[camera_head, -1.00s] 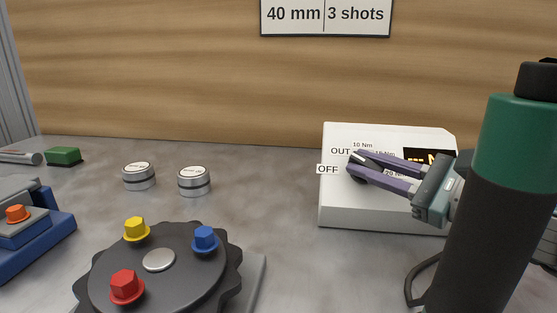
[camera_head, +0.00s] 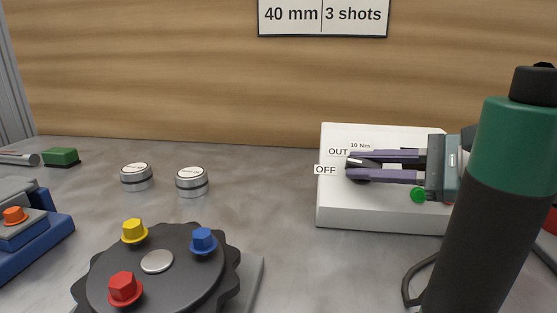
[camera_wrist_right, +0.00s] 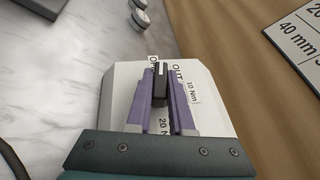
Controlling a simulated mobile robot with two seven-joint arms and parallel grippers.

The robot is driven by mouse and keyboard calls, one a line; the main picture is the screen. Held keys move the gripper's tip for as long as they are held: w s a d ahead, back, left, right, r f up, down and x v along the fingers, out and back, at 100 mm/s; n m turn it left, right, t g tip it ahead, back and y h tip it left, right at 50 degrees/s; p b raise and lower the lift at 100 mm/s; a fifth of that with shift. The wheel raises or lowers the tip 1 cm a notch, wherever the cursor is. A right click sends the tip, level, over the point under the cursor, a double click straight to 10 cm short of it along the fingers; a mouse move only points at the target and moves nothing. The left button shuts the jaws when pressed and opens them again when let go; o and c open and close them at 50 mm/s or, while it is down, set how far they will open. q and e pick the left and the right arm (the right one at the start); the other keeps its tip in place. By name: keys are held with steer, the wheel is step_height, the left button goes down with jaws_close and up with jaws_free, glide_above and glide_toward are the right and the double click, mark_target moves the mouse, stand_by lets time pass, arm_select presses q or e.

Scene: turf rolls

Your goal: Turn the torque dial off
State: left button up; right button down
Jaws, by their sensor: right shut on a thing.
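The torque dial (camera_head: 362,162) is a dark knob on the sloped top of a white control box (camera_head: 370,214). Labels OUT, OFF and 10 Nm stand around it. My right gripper (camera_head: 358,167) reaches in from the right, with its purple fingers shut on the dial. In the right wrist view the black dial (camera_wrist_right: 160,86) sits between the two fingers (camera_wrist_right: 160,92). Its white mark faces the area of the OFF and OUT labels; I cannot tell exactly which one. The gripper hides the box's display. My left gripper is not in view.
A green button (camera_head: 418,195) shows below the gripper. A dark turntable (camera_head: 190,282) with coloured hex bolts and two silver round pieces (camera_head: 191,182) are to the left.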

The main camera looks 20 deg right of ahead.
steer(key=shift+n+g, duration=0.9)
steer(key=shift+g, duration=0.1)
steer(key=shift+y, duration=0.3)
steer(key=c, duration=0.8)
jaws_free()
steer(key=shift+d, duration=0.1)
steer(key=v, duration=0.7)
steer(key=shift+s+d+r, duration=0.1)
steer(key=shift+d+r, duration=0.05)
steer(key=shift+r, duration=0.05)
steer(key=shift+r, duration=0.1)
